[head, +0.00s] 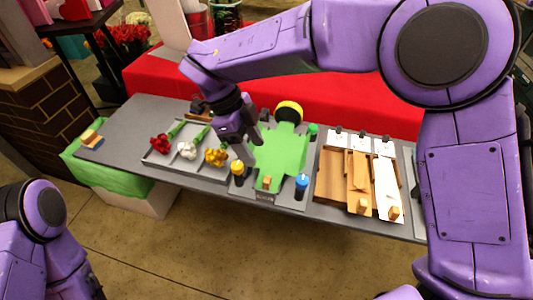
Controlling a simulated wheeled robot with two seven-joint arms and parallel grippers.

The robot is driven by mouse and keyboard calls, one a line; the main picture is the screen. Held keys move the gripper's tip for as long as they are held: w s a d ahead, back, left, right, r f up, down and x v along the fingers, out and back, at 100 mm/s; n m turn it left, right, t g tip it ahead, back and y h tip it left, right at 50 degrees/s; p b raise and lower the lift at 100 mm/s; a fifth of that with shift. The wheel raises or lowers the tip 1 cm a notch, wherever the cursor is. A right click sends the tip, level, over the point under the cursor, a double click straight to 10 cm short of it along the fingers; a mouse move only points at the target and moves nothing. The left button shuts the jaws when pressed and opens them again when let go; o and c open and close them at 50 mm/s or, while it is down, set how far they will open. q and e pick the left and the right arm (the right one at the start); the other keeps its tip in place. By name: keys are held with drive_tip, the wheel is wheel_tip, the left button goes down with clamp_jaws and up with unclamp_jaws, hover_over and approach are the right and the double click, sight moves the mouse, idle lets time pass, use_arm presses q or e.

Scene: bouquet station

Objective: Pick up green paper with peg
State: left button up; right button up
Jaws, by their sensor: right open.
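The green paper (289,149) lies flat on a grey board in the middle of the table. A small wooden peg (267,181) stands at its near end. My right gripper (247,152) is open, pointing down at the paper's left edge, between the paper and the flowers, and up and left of the peg. It appears empty; contact with the paper cannot be told. Part of my left arm shows at lower left, but its gripper is out of view.
A flower tray (160,158) with red, white and yellow flowers is at left. A yellow-topped bottle (237,170) and blue bottle (302,184) flank the peg. At right are brown and white sheets (387,183) with wooden pegs. A black-yellow roll (289,110) stands behind the paper.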

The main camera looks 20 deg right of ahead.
sight(267, 179)
drive_tip(key=s+f, duration=0.1)
drive_tip(key=s+d+f, duration=0.1)
drive_tip(key=s, duration=0.1)
drive_tip(key=shift+s+f, duration=0.25)
drive_tip(key=f, duration=0.3)
drive_tip(key=d+f+p, duration=0.1)
drive_tip(key=f, duration=0.1)
drive_tip(key=shift+w+f, duration=0.2)
drive_tip(key=shift+w, duration=0.05)
drive_tip(key=shift+s+r, duration=0.15)
drive_tip(key=shift+s, duration=0.2)
use_arm(q)
drive_tip(key=shift+s+r, duration=0.6)
drive_tip(key=shift+s, duration=0.2)
use_arm(e)
clamp_jaws()
